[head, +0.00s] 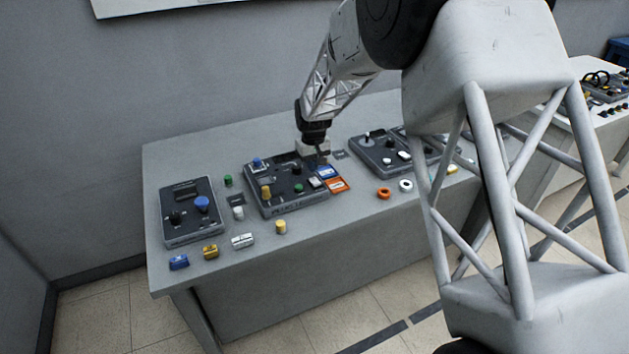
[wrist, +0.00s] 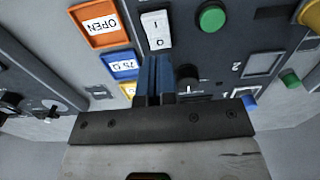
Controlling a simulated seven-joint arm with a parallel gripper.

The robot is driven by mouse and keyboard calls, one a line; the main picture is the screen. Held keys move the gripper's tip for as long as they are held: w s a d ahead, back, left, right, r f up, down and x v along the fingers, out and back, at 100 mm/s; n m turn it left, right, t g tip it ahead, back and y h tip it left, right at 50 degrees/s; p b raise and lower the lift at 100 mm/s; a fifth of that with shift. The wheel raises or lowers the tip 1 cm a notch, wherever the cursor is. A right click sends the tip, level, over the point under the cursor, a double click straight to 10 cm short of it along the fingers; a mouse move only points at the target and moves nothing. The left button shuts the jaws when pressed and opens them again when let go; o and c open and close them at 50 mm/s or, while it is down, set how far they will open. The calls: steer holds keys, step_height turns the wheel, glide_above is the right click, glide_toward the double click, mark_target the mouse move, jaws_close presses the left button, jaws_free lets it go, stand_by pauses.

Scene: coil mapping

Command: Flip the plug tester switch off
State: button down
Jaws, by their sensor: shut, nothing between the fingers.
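The plug tester is the dark middle panel (head: 285,206) on the table. Its white rocker switch (wrist: 157,28) with I and O marks shows at the top of the wrist view, and appears as a small white block in the head view (head: 314,182). My gripper (wrist: 154,60) is shut and empty, its blue fingertips just below the switch in the wrist view. I cannot tell whether they touch it. In the head view my gripper (head: 320,157) is over the back right part of the panel. Which way the rocker is tipped is not clear.
Beside the switch are an orange OPEN card (wrist: 98,22) and a blue card (wrist: 120,65). A green button (wrist: 211,18) and a black knob (wrist: 188,78) are close on the other side. Another panel (head: 190,222) stands left; loose coloured pieces lie along the table front.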

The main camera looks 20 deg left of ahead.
mark_target(315, 179)
steer(key=shift+r, duration=1.8)
steer(key=shift+d+r, duration=0.25)
steer(key=shift+d, duration=0.1)
steer(key=s+d+r+m, duration=0.1)
steer(key=s+d+r, duration=0.45)
steer(key=d, duration=0.45)
steer(key=s+d+r+m+t, duration=0.15)
steer(key=s+d+r, duration=0.25)
steer(key=d+r, duration=0.4)
steer(key=s+d+r+m, duration=0.2)
steer(key=s+d+r, duration=0.3)
steer(key=d, duration=0.6)
steer(key=s+d+m, duration=0.1)
steer(key=s+d, duration=0.5)
steer(key=s, duration=0.3)
steer(key=s+d+m, duration=0.2)
steer(key=s+d, duration=0.4)
steer(key=s, duration=0.4)
steer(key=s+d+m+t, duration=0.1)
steer(key=s+d, duration=0.5)
steer(key=s, duration=0.4)
steer(key=shift+d+m, duration=0.35)
